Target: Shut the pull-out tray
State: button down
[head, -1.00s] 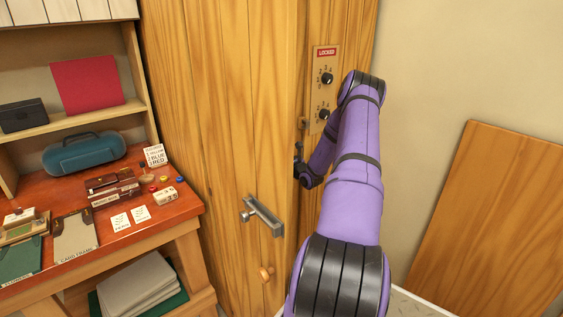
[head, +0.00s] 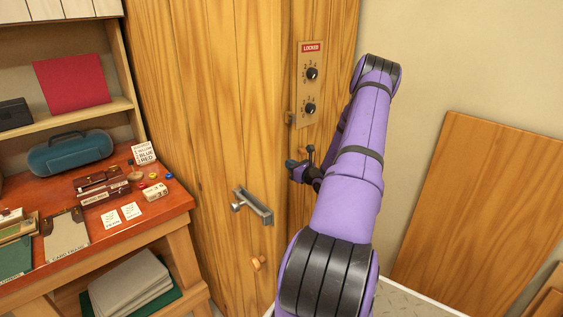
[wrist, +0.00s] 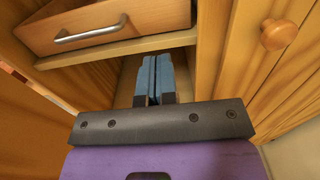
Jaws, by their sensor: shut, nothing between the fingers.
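In the wrist view, a wooden tray front (wrist: 135,22) with a silver bar handle (wrist: 92,33) shows at the upper left, above a wooden ledge. How far it stands out cannot be told from this angle. My gripper (wrist: 153,62) has its two blue fingers together with nothing between them. The fingers point toward the wooden unit, just below the tray's ledge, right of the handle. In the head view my gripper (head: 297,166) is beside the right side of the tall wooden cabinet (head: 220,110); the tray cannot be made out there, and my arm covers part of that area.
A round wooden knob (wrist: 278,34) is right of my fingers in the wrist view. A metal lever handle (head: 255,206) and a panel marked LOCKED (head: 311,85) are on the cabinet. A cluttered red-topped bench (head: 100,212) stands left; a wooden board (head: 480,215) leans right.

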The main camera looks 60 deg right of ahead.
jog(key=x, duration=1.4)
jog(key=shift+f, duration=0.1)
jog(key=x, duration=0.4)
jog(key=shift+w, duration=0.15)
jog(key=shift+w+d+r, duration=0.1)
jog(key=shift+r, duration=0.15)
jog(key=shift+w, duration=0.1)
